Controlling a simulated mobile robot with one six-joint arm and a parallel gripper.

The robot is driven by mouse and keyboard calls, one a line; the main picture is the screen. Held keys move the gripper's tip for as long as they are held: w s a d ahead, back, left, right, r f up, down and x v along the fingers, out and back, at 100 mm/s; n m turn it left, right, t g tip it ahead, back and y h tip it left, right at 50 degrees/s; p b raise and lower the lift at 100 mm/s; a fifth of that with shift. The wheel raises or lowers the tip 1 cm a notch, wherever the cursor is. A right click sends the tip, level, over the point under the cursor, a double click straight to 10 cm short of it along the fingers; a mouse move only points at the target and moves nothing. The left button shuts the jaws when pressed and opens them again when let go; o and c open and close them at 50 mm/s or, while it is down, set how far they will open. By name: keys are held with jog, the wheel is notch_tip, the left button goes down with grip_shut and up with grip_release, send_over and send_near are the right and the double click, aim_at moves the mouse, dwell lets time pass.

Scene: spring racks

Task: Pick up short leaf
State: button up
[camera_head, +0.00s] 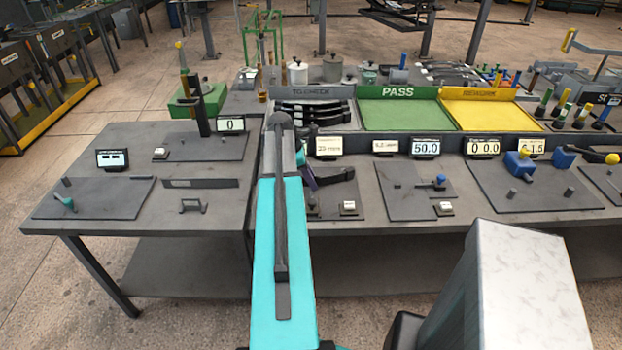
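Several dark, slightly curved leaves (312,112) lie one behind another in the grey TO CHECK tray (303,93), behind the front tables. I cannot tell from here which of them is the short leaf. A dark flat bar (200,183) also lies on the left table; I cannot tell whether it is a leaf. My gripper (326,178) seems to be the dark part beside the arm, in front of the tray. Its fingers are not clear.
The green PASS tray (400,116) and yellow REWORK tray (500,117) stand right of TO CHECK and look empty. Small displays (425,147) and gauge plates (530,187) crowd the table front. A green-based stand (198,100) rises at the left.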

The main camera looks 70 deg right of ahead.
jog(key=shift+c, duration=0.2)
grip_shut()
jog(key=shift+r, duration=0.1)
jog(key=shift+d+r, duration=0.1)
jog(key=shift+r, duration=0.7)
jog(key=shift+r+b, duration=1.3)
jog(key=shift+r, duration=2.9)
